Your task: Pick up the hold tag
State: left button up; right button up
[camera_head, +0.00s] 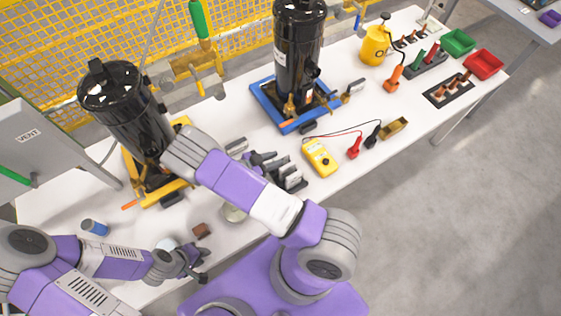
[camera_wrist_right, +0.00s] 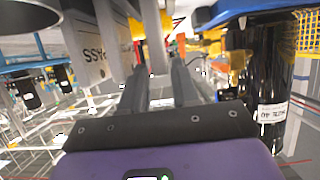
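A row of dark holders with pale upright plates (camera_head: 287,176) stands mid-table in the head view. I cannot read which plate is the hold tag. My right gripper (camera_head: 270,160) is beside this row, partly behind my own arm. In the right wrist view, which is upside down, its two dark fingers (camera_wrist_right: 160,85) stand apart with a narrow gap. A pale plate edge (camera_wrist_right: 155,40) shows at the gap, and I cannot tell if they touch it. A grey plate lettered PASS (camera_wrist_right: 88,45) is close on the left. My left gripper (camera_head: 197,265) is open and empty near the front edge.
Black compressors stand on a yellow pallet (camera_head: 180,187) and a blue pallet (camera_head: 262,99). A yellow multimeter (camera_head: 320,157) with leads lies right of the plates. A blue can (camera_head: 95,228) and a brown block (camera_head: 201,231) are at the front left. A yellow fence (camera_head: 250,50) stands behind.

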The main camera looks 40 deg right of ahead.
aim_at(281, 157)
jog(key=x, duration=0.3)
jog(key=shift+d+f, duration=0.25)
jog(key=shift+f, duration=0.1)
jog(key=shift+w, duration=0.1)
grip_shut()
jog(key=shift+r, duration=0.1)
